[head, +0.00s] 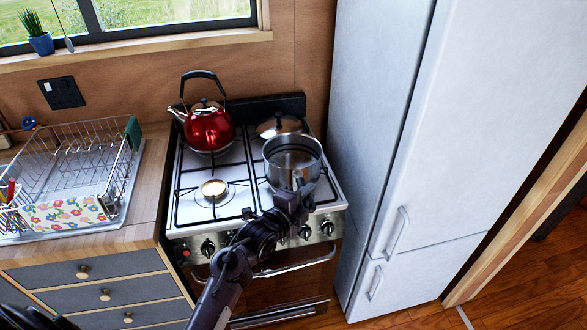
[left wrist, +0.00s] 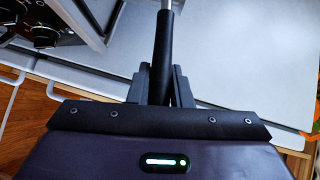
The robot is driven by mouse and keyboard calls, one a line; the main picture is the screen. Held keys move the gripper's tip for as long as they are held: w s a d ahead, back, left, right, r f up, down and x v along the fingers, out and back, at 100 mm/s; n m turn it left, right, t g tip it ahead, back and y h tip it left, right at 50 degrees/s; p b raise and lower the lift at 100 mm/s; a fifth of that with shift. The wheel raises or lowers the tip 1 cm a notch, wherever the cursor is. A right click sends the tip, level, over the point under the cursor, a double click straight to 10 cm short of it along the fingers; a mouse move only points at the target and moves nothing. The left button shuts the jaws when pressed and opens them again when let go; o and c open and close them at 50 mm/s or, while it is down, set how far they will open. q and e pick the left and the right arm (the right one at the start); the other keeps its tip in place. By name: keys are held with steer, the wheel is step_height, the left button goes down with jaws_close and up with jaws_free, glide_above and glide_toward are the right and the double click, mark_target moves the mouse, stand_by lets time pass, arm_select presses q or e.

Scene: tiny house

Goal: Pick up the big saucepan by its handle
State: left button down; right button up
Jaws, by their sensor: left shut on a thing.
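The big saucepan (head: 282,160) is a shiny steel pot at the right side of the hob in the head view. I cannot tell whether its base touches the hob or is a little above it. My left gripper (head: 297,188) is at its front side. In the left wrist view my left gripper (left wrist: 160,76) is shut on the saucepan's black handle (left wrist: 163,42), which runs up between the fingers to a metal stem. The pot's body is outside the wrist view. My right gripper is not in view.
A red kettle (head: 208,128) stands at the back left of the stove (head: 200,190). A lid (head: 278,124) lies behind the saucepan. The tall fridge (head: 400,110) is close on the right. A dish rack (head: 70,165) stands on the left counter.

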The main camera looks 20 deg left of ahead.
arm_select(q)
steer(key=shift+r, duration=0.15)
steer(key=shift+w+r, duration=0.1)
steer(key=shift+r, duration=0.05)
